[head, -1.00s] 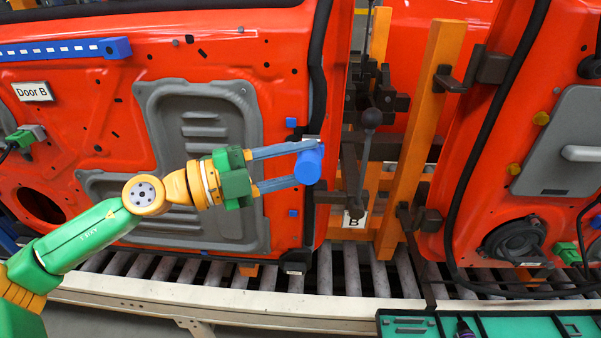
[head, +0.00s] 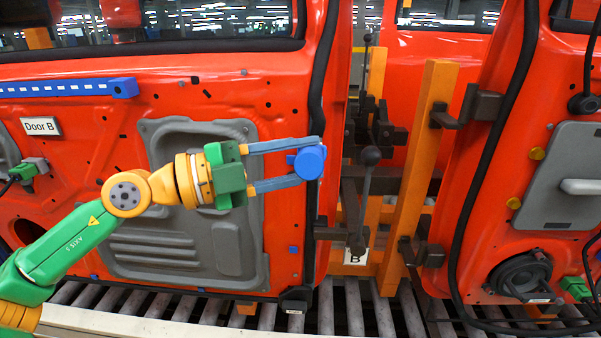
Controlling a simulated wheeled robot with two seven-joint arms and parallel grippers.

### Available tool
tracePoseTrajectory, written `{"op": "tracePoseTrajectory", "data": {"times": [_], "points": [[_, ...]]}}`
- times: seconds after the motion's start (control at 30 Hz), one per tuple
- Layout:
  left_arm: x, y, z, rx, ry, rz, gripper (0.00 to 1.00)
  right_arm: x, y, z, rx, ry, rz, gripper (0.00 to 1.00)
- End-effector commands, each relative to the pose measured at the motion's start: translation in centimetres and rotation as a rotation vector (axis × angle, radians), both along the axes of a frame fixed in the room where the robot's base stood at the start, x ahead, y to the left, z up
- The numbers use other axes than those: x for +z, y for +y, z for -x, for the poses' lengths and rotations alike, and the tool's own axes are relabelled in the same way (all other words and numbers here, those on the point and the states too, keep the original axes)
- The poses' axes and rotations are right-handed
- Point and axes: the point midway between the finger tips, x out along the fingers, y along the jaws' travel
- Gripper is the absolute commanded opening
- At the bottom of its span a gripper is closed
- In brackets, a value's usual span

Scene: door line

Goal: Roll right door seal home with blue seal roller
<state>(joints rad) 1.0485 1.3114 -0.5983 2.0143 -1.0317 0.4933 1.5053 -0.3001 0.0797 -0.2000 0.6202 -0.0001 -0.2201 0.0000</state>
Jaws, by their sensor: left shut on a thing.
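My left gripper (head: 305,160) is shut on the blue seal roller (head: 310,162). The roller is at the right edge of Door B (head: 285,100), over the line of the black door seal (head: 317,85). The seal shows above the roller as a thick black strip and runs down below it. The roller and fingers hide the seal at that height, and I cannot tell whether the roller presses on it. The sign "Door B" (head: 41,126) is on the red panel at the left. My right gripper is not in view.
An orange post (head: 415,170) and dark clamps with a ball-ended lever (head: 371,156) stand just right of Door B. Another red door (head: 500,170) is at the right. A roller conveyor (head: 350,305) runs below. A blue bar (head: 70,88) crosses Door B's upper left.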

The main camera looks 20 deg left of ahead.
Motion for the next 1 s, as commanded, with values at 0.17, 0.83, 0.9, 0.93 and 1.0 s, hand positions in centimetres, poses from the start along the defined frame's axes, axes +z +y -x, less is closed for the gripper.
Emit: {"op": "tracePoseTrajectory", "data": {"times": [0.17,0.83,0.9,0.93,1.0], "points": [[0.8,0.0,0.0,0.000,-0.004,0.001,0.00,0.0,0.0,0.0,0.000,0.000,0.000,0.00],[4.2,0.0,0.0,0.001,0.000,0.001,0.00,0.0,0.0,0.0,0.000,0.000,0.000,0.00],[4.2,0.0,0.0,0.001,0.000,0.001,0.00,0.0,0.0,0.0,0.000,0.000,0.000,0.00],[4.2,0.0,0.0,0.001,0.000,0.001,0.00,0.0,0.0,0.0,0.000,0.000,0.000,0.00],[4.2,-0.1,0.3,0.001,-0.001,0.000,0.00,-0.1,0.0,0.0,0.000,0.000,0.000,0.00]]}}
